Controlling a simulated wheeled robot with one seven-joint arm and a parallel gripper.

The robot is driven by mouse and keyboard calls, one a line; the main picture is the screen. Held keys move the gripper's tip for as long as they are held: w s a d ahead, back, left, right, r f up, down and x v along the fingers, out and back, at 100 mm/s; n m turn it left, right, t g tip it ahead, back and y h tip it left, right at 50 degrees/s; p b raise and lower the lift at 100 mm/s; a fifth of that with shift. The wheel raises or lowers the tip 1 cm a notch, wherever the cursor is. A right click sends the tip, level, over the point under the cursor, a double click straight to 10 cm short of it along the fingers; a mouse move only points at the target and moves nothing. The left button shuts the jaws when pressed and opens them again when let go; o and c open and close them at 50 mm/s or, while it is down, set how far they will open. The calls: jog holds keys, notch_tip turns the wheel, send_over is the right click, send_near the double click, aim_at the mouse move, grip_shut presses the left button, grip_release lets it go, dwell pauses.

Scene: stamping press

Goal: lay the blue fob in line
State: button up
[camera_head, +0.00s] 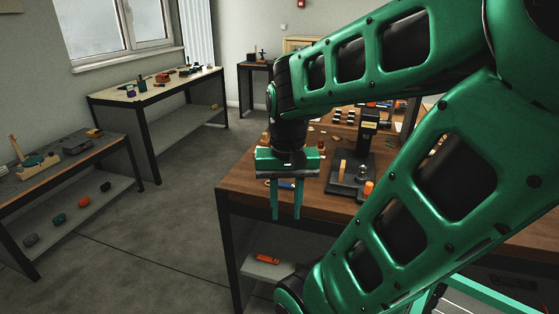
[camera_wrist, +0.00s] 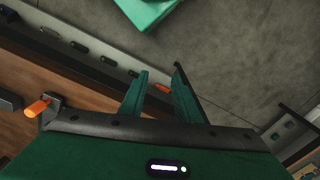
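My gripper (camera_head: 286,217) is open and empty, hanging fingers down in front of the near left edge of the wooden table. In the wrist view my gripper (camera_wrist: 161,70) also shows its two fingers apart with nothing between them, above the floor and lower shelf. A small blue item (camera_head: 284,184) lies on the table behind the fingers in the head view, partly covered by them. It is too small to tell whether it is the blue fob. A black stamping press (camera_head: 367,150) stands on the table to the right of my gripper.
An orange knob (camera_wrist: 38,107) shows at the table's side in the wrist view. An orange item (camera_head: 267,259) lies on the lower shelf. Two side benches (camera_head: 160,92) with small objects stand at the left. The grey floor (camera_head: 150,230) between is clear.

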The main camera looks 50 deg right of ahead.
jog(key=w+d+r+m, duration=0.2)
jog(key=w+d+m, duration=0.4)
jog(key=m, duration=1.4)
send_near(285, 185)
jog(key=shift+s+a+f, duration=0.25)
jog(key=shift+a+f, duration=0.1)
jog(key=shift+a, duration=0.05)
jog(key=shift+w+d+m, duration=0.25)
jog(key=shift+d+m, duration=0.25)
jog(key=shift+m, duration=0.1)
jog(key=shift+f, duration=3.4)
jog(key=c, duration=0.7)
